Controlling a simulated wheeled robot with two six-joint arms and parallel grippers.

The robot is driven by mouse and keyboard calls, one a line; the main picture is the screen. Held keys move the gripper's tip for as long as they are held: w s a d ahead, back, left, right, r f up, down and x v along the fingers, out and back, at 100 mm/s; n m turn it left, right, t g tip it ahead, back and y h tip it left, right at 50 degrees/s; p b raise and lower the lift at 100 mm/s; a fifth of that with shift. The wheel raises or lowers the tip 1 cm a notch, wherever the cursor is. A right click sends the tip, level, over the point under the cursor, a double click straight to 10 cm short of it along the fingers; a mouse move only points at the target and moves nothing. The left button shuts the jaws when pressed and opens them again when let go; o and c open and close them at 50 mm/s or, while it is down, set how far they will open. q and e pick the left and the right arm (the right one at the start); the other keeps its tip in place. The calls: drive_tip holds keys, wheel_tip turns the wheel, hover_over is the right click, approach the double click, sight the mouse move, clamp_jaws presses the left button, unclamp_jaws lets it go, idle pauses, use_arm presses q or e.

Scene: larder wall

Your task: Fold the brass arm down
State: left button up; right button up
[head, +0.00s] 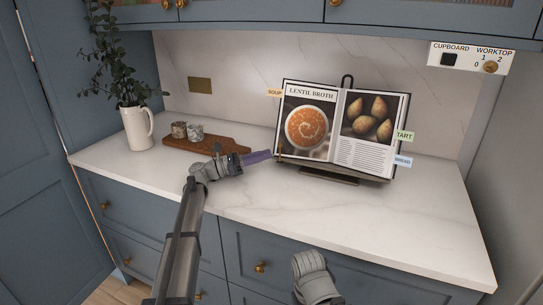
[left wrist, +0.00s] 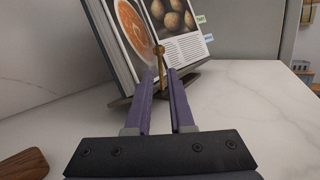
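The brass arm (left wrist: 160,66) is a thin upright rod with a round knob on top, at the lower front of the book stand. In the head view it shows only as a small brass bit (head: 280,153) at the book's lower left. The open cookbook (head: 341,128) rests on a dark stand (head: 330,174), showing a soup page and a page of brown oval food. My left gripper (head: 268,155) reaches in from the left. In the left wrist view its purple fingers (left wrist: 161,76) are apart, with the brass rod between their tips and gaps visible beside it. My right gripper is out of view.
A wooden board (head: 222,147) with two small cups (head: 187,131) and a white jug (head: 138,128) of foliage stand at the left. Tabs stick out from the book. A switch panel (head: 470,58) hangs at upper right. The worktop's right side (head: 430,215) is clear.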

use_arm(q)
drive_tip(key=v, duration=0.3)
drive_tip(key=r+v, duration=0.1)
drive_tip(key=v, duration=0.3)
drive_tip(key=r+v, duration=0.1)
drive_tip(key=v, duration=0.3)
drive_tip(key=shift+a+r, duration=0.2)
drive_tip(key=shift+a, duration=0.25)
